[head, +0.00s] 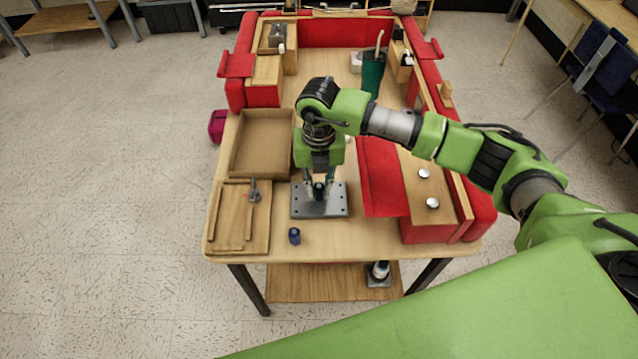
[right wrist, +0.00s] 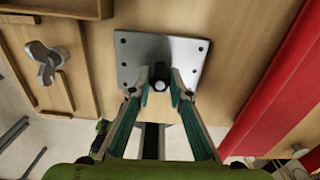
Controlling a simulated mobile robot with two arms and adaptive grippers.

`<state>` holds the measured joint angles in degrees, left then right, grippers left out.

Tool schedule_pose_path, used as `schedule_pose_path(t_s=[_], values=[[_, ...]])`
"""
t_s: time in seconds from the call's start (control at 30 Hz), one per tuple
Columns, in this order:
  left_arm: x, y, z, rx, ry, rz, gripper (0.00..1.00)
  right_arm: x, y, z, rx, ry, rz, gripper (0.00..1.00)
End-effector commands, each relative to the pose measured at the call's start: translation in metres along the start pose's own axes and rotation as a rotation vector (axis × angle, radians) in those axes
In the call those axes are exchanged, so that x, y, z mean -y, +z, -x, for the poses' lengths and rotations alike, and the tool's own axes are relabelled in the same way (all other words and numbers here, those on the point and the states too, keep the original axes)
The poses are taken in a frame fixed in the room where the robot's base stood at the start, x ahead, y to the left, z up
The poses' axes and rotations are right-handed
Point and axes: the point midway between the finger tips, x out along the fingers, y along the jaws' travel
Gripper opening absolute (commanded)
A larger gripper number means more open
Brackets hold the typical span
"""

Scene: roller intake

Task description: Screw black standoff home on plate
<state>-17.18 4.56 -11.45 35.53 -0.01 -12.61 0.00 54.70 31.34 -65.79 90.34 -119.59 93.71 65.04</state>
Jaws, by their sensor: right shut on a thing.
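A grey metal plate (head: 336,207) with small holes lies on the wooden table; it also shows in the right wrist view (right wrist: 135,47). My right gripper (head: 319,190) points down over the middle of the plate. In the right wrist view my right gripper (right wrist: 160,84) has its two green-padded fingers shut on the black standoff (right wrist: 160,72), which stands at the plate's middle. The fingers partly hide it, and I cannot tell how far its lower end sits in the plate. My left gripper is not in view.
A blue cylinder (head: 294,236) stands in front of the plate. A wooden board (head: 229,226) with a grey wing-shaped part (head: 254,190) lies to the left. An empty cardboard tray (head: 262,146) sits behind it. A red panel (head: 382,180) borders the plate's right side.

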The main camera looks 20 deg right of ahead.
Motion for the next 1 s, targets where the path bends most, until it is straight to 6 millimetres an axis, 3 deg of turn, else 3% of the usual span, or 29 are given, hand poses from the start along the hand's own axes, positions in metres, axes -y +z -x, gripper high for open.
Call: schedule_pose_path(t_s=[0.2,0.5,0.77,0.8,0.83,1.0], values=[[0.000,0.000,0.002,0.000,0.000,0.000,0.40,0.000,0.001,0.002,0.002,0.001,-0.032,0.00],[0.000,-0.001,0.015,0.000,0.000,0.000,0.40,0.000,0.001,0.002,0.002,0.002,-0.366,0.00],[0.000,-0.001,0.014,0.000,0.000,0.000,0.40,0.000,0.001,0.001,0.003,0.002,-0.399,0.00],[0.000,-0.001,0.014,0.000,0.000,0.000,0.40,0.000,0.001,0.001,0.003,0.002,-0.398,0.28],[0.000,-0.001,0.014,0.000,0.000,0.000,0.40,0.000,0.001,0.001,0.003,0.002,-0.398,0.36],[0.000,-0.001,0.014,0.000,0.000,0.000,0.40,0.000,0.001,0.000,0.002,0.001,-0.396,0.38]])
